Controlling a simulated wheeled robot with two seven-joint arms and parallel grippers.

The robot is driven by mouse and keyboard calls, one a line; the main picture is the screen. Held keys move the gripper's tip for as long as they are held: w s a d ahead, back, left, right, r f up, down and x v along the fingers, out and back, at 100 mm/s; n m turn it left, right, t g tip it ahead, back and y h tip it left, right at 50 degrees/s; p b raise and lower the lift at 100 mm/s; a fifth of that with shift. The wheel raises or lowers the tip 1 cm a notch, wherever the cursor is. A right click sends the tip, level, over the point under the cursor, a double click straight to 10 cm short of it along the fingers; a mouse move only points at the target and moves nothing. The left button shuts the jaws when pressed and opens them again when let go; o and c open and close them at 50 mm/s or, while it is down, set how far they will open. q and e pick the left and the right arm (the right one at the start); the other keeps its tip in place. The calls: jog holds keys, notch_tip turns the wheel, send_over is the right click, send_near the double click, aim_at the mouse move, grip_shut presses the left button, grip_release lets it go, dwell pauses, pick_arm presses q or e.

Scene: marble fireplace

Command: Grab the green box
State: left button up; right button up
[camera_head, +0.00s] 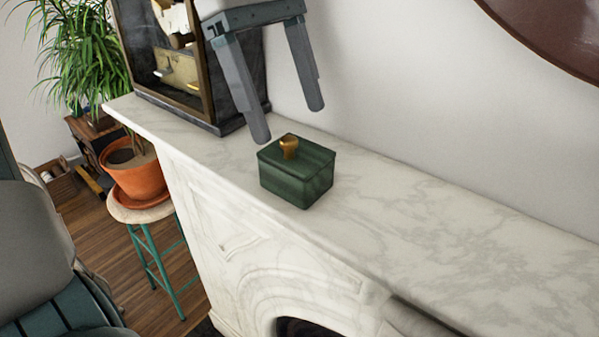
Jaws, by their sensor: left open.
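A green box (296,180) with a lid and a gold knob (288,145) stands upright on the white marble mantel (400,207), near its front edge. My left gripper (288,124) is open and empty, pointing down. Its two grey fingers hang in the picture just above and behind the box. One fingertip appears a little left of the knob, the other to the upper right of it. The fingers look apart from the box. My right gripper is not in view.
A dark framed display case (193,60) stands on the mantel left of the box. The mantel to the right is bare. A wall (400,80) rises behind, with a round brown object (560,30) on it. A potted plant (140,180) sits on a stool at left.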

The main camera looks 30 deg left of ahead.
aim_at(296, 172)
pick_arm(q)
jog(key=shift+s+a, duration=0.2)
jog(key=shift+s, duration=0.3)
jog(key=shift+f, duration=0.2)
jog(key=shift+w+d+f+p, duration=0.25)
jog(key=shift+d+f+p, duration=0.15)
jog(key=shift+f, duration=0.25)
jog(key=shift+d+f, duration=0.1)
jog(key=shift+f, duration=0.1)
jog(key=shift+s, duration=0.15)
